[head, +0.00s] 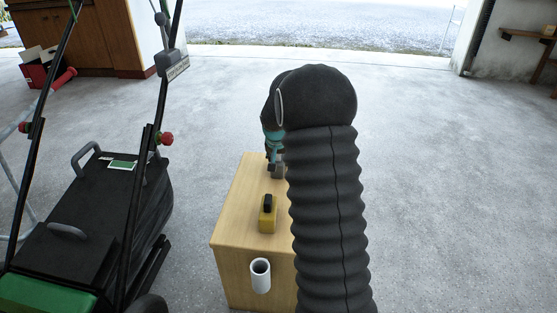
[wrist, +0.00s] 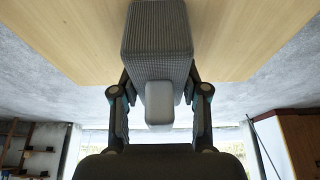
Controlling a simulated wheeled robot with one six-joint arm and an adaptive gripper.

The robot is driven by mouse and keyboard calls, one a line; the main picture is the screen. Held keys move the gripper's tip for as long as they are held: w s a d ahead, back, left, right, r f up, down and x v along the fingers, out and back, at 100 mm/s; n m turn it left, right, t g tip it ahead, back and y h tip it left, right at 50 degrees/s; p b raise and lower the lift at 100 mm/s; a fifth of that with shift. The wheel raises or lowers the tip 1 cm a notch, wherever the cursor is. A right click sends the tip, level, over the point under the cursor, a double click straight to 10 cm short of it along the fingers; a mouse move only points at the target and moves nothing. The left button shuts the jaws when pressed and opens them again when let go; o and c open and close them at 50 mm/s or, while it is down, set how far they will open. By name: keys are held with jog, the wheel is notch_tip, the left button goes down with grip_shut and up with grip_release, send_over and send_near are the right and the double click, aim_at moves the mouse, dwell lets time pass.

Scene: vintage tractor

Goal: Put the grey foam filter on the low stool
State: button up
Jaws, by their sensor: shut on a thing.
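The grey foam filter (wrist: 157,35) is a ribbed grey block at the top middle of the wrist view. My gripper (wrist: 158,78) is shut on it, one finger on each side. A smooth light-grey piece (wrist: 159,102) sits between the fingers at the filter's near end; I cannot tell if it belongs to the filter. In the head view my gripper (head: 274,157) is over the far part of a pale wooden box-like stand (head: 238,207), partly hidden by my dark arm. Whether the filter touches the wood is unclear. No other stool shows clearly.
A yellow and black object (head: 268,216) stands on the wooden top, nearer me. A white cylinder (head: 260,276) is at its front side. A green and black mower (head: 95,225) fills the left. Bare concrete floor (head: 440,180) lies open at right.

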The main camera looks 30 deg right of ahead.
jog(key=o, duration=1.2)
jog(key=shift+f, duration=0.1)
jog(key=shift+o, duration=0.2)
